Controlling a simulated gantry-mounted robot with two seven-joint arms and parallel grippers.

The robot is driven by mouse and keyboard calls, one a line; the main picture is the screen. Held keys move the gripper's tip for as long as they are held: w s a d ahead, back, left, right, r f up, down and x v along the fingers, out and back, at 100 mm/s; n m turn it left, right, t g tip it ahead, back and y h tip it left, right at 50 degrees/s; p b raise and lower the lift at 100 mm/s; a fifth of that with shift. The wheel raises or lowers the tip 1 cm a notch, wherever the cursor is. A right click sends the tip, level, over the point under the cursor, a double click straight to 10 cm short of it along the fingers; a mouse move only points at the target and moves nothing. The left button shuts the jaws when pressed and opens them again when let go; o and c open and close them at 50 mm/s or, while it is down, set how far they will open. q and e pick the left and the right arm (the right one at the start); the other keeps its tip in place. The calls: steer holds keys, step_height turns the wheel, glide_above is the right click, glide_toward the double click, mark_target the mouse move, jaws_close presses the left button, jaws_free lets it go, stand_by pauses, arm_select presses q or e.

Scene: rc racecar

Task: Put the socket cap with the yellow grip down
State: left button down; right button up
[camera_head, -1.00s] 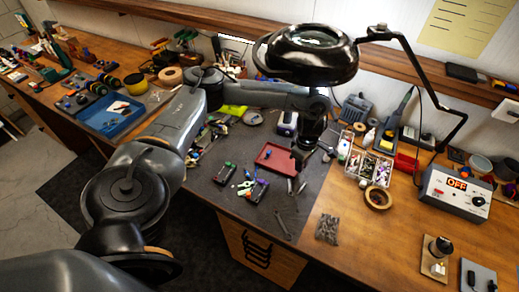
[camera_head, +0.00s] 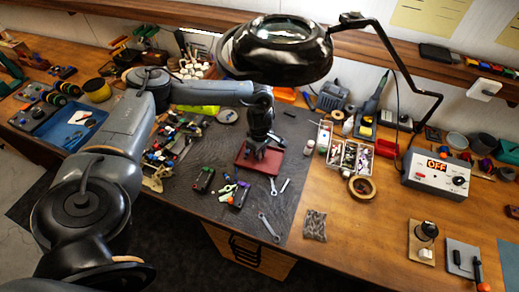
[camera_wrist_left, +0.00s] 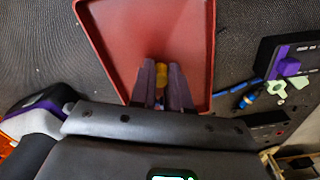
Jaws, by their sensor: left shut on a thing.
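The red tray (camera_head: 276,166) lies on the dark work mat, and it fills the upper middle of the left wrist view (camera_wrist_left: 112,30). My left gripper (camera_head: 260,154) points down over the tray. In the left wrist view its two fingers (camera_wrist_left: 162,88) are closed around a small piece with a yellow grip (camera_wrist_left: 161,72), which fits the socket cap. Only the yellow part shows between the fingers; the rest is hidden. I cannot tell whether the piece touches the tray floor. My right gripper is not in view.
A wrench (camera_head: 269,228) and small metal pieces lie in front of the tray. Dark tools (camera_head: 204,180) lie to its left. A divided parts box (camera_head: 350,158) and a tape roll (camera_head: 361,188) stand to the right. A magnifier lamp (camera_head: 278,50) hangs behind.

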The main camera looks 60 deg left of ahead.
arm_select(q)
steer(key=shift+f, duration=0.15)
steer(key=shift+f, duration=0.15)
steer(key=c, duration=1.1)
jaws_free()
steer(key=shift+r, duration=0.3)
steer(key=shift+r+b, duration=0.4)
steer(key=shift+r, duration=2.35)
